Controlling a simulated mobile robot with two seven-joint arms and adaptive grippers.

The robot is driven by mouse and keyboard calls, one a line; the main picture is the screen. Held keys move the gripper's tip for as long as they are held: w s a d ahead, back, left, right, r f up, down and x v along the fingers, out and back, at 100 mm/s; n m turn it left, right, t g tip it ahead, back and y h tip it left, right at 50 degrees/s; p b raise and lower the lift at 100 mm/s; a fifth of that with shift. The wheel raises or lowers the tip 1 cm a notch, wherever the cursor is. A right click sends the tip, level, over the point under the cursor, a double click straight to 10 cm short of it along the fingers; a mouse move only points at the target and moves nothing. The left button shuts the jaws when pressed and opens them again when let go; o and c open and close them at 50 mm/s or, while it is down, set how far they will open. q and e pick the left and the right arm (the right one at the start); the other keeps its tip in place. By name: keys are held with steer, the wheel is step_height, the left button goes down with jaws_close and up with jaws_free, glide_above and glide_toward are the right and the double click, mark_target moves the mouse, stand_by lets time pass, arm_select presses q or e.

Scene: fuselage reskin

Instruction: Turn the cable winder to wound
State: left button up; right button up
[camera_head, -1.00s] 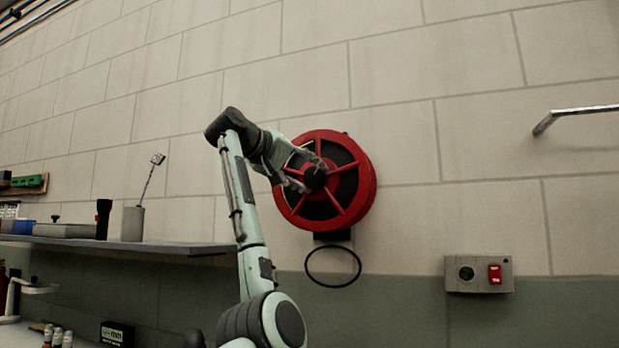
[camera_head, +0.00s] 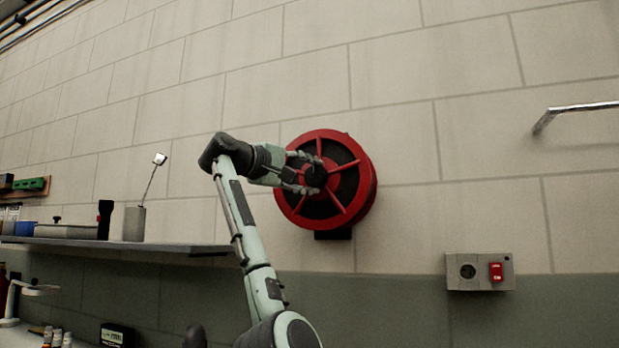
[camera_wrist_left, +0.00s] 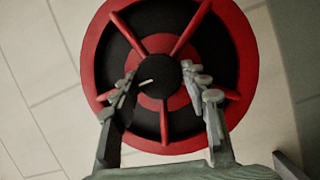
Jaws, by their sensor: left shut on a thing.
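The cable winder (camera_head: 366,186) is a round red reel with red spokes and dark gaps, mounted on the block wall. Its black centre knob (camera_head: 317,177) also shows in the left wrist view (camera_wrist_left: 159,76), with a short pale mark on it. My left gripper (camera_head: 311,174) reaches in from the left. In the left wrist view its fingers (camera_wrist_left: 160,84) lie on both sides of the knob, shut on it. No loose cable shows below the reel. My right gripper is not in view.
A shelf (camera_head: 180,247) with a grey cup (camera_head: 134,224) and other items runs along the wall at left. A socket box with a red switch (camera_head: 480,271) is at lower right. A metal bar (camera_head: 575,108) sticks out at upper right.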

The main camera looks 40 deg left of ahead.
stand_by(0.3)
arm_select(q)
steer(key=o, duration=1.2)
steer(key=shift+c, duration=0.2)
steer(key=s+a, duration=0.1)
steer(key=s, duration=1.1)
steer(key=shift+a, duration=0.4)
steer(key=shift+w, duration=0.1)
